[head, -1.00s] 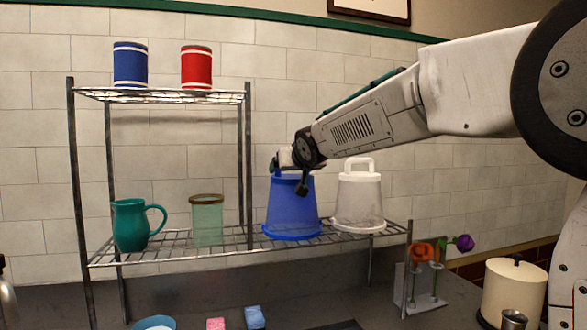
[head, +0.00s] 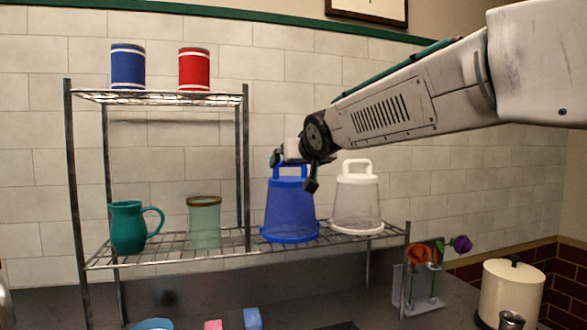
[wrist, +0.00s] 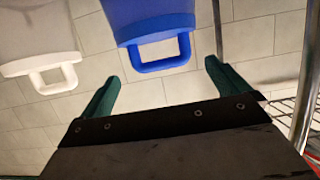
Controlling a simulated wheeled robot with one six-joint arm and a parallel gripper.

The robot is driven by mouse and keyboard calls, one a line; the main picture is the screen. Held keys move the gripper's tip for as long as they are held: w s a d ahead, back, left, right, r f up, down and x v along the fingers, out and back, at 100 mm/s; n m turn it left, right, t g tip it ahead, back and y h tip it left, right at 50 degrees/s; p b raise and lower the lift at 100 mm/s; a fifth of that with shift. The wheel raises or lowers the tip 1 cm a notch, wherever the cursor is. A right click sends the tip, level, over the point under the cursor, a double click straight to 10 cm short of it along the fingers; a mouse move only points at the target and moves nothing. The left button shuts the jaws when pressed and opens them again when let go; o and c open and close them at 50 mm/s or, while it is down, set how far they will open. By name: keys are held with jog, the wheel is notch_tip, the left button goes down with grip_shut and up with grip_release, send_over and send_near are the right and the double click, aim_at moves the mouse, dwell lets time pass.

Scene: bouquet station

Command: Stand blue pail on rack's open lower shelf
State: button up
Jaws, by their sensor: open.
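The blue pail (head: 290,212) stands on the open right part of the rack's lower shelf (head: 165,258), its wide rim down and its handle up. It is left of a white pail (head: 357,205). In the wrist view the blue pail (wrist: 150,20) shows its handle ahead of my gripper (wrist: 160,82). The green fingers are spread apart, one on each side of the handle's line, and nothing is between them. In the head view my gripper (head: 283,160) is just above and behind the blue pail's handle, partly hidden by my arm.
A teal pitcher (head: 130,228) and a pale green jar (head: 205,222) stand left on the lower shelf. Blue (head: 128,66) and red (head: 194,69) canisters stand on the upper shelf. A rack post (wrist: 308,80) is close on the right in the wrist view. Flowers (head: 420,254) stand below right.

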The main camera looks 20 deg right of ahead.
jog(key=v, duration=0.4)
jog(key=shift+s+r, duration=0.1)
jog(key=shift+s, duration=0.25)
jog(key=s+d+f+g, duration=0.1)
jog(key=s+f+g, duration=0.3)
jog(key=s+f, duration=0.5)
jog(key=s+d+f+g, duration=0.1)
jog(key=s+f+g, duration=0.3)
jog(key=s+f, duration=0.5)
jog(key=s+d+f+g, duration=0.1)
jog(key=s+f+g, duration=0.3)
jog(key=s+f, duration=0.6)
jog(key=s, duration=0.9)
jog(key=shift+s+d+g, duration=0.25)
jog(key=shift+s+g, duration=0.1)
jog(key=shift+g, duration=0.05)
jog(key=shift+f, duration=0.15)
